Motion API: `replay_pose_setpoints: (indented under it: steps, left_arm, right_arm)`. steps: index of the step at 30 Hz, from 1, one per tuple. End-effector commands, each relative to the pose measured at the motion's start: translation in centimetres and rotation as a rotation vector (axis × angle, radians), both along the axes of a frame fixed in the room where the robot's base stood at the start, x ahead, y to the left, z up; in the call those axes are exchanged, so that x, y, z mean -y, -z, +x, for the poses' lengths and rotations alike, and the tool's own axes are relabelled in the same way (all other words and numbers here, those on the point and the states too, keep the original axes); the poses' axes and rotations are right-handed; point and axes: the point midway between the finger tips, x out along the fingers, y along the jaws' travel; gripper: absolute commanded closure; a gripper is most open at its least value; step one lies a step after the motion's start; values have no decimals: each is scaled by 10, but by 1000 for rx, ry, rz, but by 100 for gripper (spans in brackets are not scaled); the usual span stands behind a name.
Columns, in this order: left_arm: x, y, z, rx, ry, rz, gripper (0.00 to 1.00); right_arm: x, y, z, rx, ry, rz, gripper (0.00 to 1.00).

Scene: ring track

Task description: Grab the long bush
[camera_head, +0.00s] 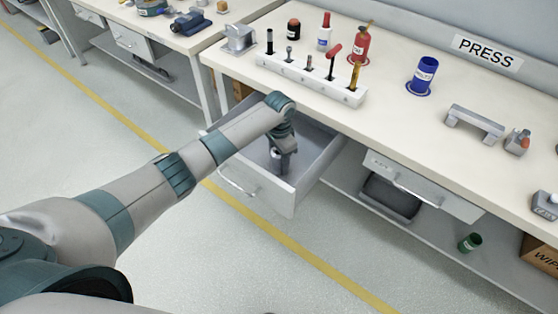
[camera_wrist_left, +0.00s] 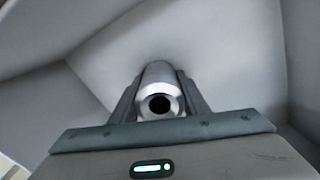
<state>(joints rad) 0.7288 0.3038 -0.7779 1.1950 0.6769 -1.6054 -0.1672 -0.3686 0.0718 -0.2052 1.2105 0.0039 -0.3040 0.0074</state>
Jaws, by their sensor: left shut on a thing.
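The long bush (camera_wrist_left: 160,92) is a bright metal cylinder with a dark bore facing the left wrist camera. My left gripper (camera_wrist_left: 158,100) is shut on it, with one finger on each side. In the head view the left gripper (camera_head: 282,165) reaches down into an open drawer (camera_head: 262,190) under the bench. A small metal part of the bush (camera_head: 276,153) shows beside the fingers. The wrist view shows grey drawer walls around it. I cannot tell whether the bush touches the drawer floor. My right gripper is not in view.
The drawer front and side walls stand close around the gripper. A closed drawer (camera_head: 422,187) is to the right.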

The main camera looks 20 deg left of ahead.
Motion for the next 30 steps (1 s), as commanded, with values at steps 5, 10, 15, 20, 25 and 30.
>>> replay_pose_setpoints:
  steps: [5,10,15,20,25,30]
  left_arm:
    - [0,-1,0,1,0,0,86]
    - [0,-9,1,3,0,-1,86]
    - [0,-29,1,4,0,0,86]
    - [0,-56,2,4,1,-1,86]
    - [0,-82,1,3,0,-1,86]
    - [0,-98,1,2,0,-1,86]
  right_arm:
    - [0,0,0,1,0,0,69]
    - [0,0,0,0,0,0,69]
    - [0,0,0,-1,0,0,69]
    - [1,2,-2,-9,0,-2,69]
    - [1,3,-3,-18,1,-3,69]
    - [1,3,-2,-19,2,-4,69]
